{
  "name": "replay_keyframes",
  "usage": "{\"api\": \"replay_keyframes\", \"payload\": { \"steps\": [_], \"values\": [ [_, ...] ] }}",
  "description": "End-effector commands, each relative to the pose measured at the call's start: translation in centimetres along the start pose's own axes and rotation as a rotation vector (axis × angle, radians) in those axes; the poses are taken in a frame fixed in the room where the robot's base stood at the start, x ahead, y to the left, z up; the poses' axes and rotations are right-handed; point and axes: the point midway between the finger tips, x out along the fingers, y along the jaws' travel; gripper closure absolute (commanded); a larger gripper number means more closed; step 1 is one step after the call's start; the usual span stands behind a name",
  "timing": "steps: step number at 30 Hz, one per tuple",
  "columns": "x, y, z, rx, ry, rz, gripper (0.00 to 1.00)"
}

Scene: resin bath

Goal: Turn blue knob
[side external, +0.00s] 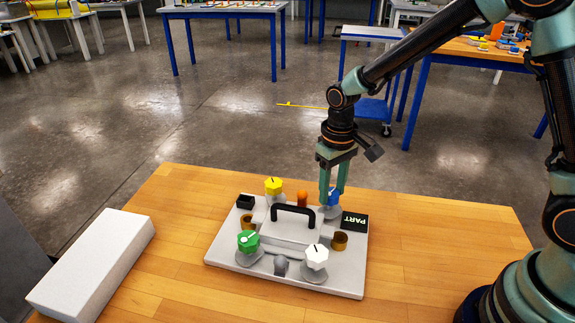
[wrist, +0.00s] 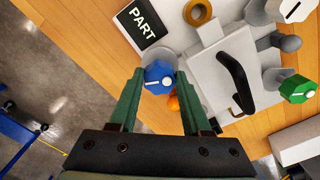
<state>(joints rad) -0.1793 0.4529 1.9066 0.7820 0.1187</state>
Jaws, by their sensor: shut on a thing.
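The blue knob (side external: 334,196) stands at the back right of a light grey panel (side external: 340,281) on the wooden table. My gripper (side external: 332,196) points down over it, with its green fingers on either side of the knob. In the wrist view the blue knob (wrist: 159,77) sits between the fingertips of my gripper (wrist: 158,82), and its white pointer mark shows on top. The fingers are shut on the knob. In the side view they hide part of it.
A yellow knob (side external: 273,186), a green knob (side external: 248,241) and a white knob (side external: 316,256) stand at the panel's other corners. A black handle (side external: 293,211) rises in the middle. A black PART label (side external: 355,221) lies beside the blue knob. A white block (side external: 92,266) lies left.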

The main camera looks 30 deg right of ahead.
Motion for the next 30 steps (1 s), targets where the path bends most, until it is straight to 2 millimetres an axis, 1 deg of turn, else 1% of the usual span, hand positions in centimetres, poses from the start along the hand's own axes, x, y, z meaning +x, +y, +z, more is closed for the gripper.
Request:
{"api": "replay_keyframes", "payload": {
  "steps": [9, 22, 23, 24, 25, 30],
  "values": [
    [-0.13, -0.03, -0.02, 0.086, 0.0, 0.0, 1.0],
    [-0.15, -0.03, -0.02, 0.094, 0.0, 0.0, 1.0],
    [-0.15, -0.03, -0.02, 0.094, 0.0, 0.0, 0.48],
    [-0.14, -0.03, -0.02, 0.094, 0.0, 0.0, 0.33],
    [-0.13, -0.03, -0.02, 0.094, 0.0, 0.0, 0.22],
    [-0.08, -0.03, -0.02, 0.093, 0.0, 0.0, 0.22]
  ]
}}
